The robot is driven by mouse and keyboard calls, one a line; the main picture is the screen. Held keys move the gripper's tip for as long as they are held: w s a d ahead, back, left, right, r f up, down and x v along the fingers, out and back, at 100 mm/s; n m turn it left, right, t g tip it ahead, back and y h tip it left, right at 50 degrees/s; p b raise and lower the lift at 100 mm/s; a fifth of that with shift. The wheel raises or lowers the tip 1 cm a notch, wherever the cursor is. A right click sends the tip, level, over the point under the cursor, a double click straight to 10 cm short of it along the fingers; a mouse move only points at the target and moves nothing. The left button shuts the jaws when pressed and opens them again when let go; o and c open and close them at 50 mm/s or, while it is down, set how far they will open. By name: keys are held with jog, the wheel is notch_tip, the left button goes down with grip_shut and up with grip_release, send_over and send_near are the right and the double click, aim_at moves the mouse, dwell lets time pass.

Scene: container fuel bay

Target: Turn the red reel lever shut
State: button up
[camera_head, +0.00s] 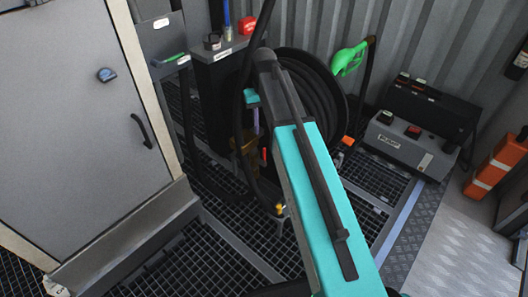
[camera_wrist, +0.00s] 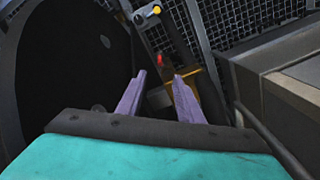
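The red lever (camera_wrist: 159,59) shows small in the wrist view, just beyond the gap between my fingertips. It also shows as a small red upright piece (camera_head: 264,156) in the head view, below the hose reel (camera_head: 320,90). My gripper (camera_wrist: 159,75) has two purple fingers standing apart with nothing between them. The fingers look apart from the lever. The reel's dark side (camera_wrist: 65,70) fills the left of the wrist view.
A yellow-handled fitting (camera_wrist: 156,10) lies beyond the lever. A brass-coloured block (camera_wrist: 184,82) is close behind the right finger. A grey cabinet (camera_head: 75,110) stands at left. A pump control box (camera_head: 412,145) and a green nozzle (camera_head: 348,59) are at right. Grated floor lies between.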

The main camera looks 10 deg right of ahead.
aim_at(264, 158)
notch_tip(264, 158, down, 14)
jog(key=b, duration=0.4)
jog(key=shift+r+b, duration=0.1)
jog(key=shift+b, duration=0.3)
grip_shut()
